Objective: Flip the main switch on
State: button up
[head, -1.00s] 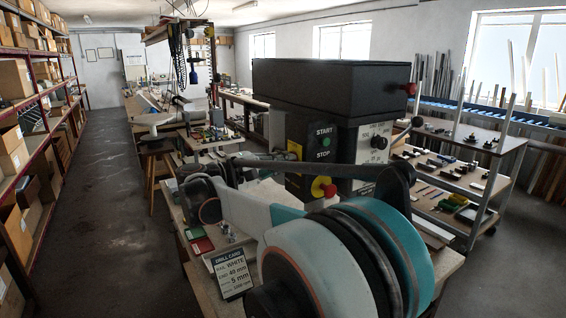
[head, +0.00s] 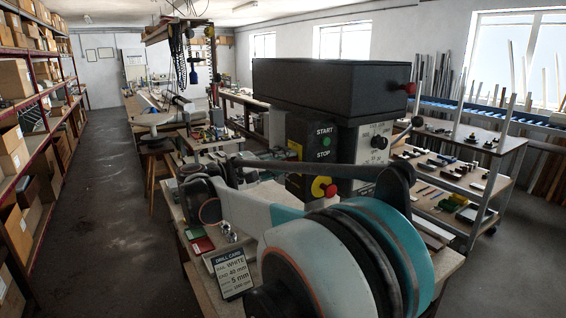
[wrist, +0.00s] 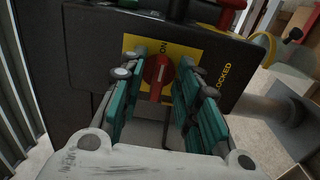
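The main switch is a red rotary handle (wrist: 158,72) on a yellow plate (wrist: 190,52) fixed to a dark box, in the wrist view. The handle's grip points down in the picture, away from the ON mark. My gripper (wrist: 163,84) is open, with one teal finger on each side of the handle. I cannot tell whether either finger touches it.
A machine with a black cover (head: 330,90) and a START/STOP panel (head: 324,143) stands behind my arm. A drill card (head: 231,273) lies on the bench. A trolley (head: 470,180) stands at right. The left aisle floor (head: 95,220) is clear.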

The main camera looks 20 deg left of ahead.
jog(key=v, duration=1.2)
